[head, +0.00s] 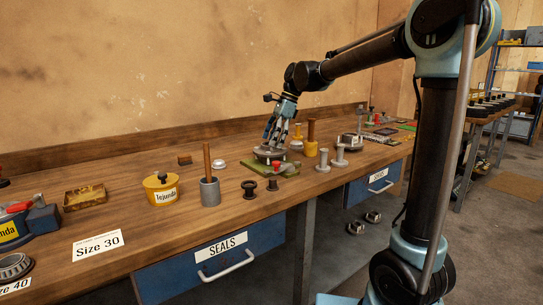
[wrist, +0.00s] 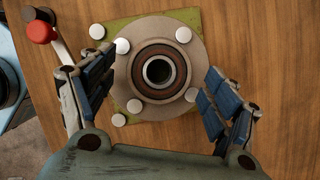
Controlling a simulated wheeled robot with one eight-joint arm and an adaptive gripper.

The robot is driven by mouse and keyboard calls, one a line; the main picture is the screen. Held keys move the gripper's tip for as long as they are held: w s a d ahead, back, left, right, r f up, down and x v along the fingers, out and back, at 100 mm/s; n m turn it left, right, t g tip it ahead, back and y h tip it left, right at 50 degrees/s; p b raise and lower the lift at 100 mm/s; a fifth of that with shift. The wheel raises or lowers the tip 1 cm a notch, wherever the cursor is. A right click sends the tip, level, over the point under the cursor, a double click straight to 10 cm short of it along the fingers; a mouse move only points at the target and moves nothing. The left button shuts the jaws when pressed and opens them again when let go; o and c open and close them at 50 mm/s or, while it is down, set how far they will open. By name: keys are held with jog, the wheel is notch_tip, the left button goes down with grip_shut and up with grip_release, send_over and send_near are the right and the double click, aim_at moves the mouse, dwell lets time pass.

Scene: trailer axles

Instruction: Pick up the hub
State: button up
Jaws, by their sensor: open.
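The hub (wrist: 186,53) is a round grey metal flange with a dark ringed bore in its middle and pale studs around it. It lies on a green plate (wrist: 121,32) on the wooden workbench. In the head view the hub (head: 268,153) shows low under my gripper, partly covered by it. My gripper (head: 272,141) points down over the hub. In the wrist view my gripper (wrist: 158,98) is open, one finger at the left of the hub and one at the right. Nothing is between the pads but the hub's lower part, below them; contact is not clear.
A red-knobbed lever (wrist: 40,32) stands left of the hub in the wrist view. Dark spools (head: 249,189), grey spools (head: 323,160) and a yellow-based post (head: 311,138) stand close by. A grey cup with a stick (head: 209,192) is further left. Bare bench lies in front of the Size 30 card (head: 98,242).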

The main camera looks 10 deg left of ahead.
grip_shut()
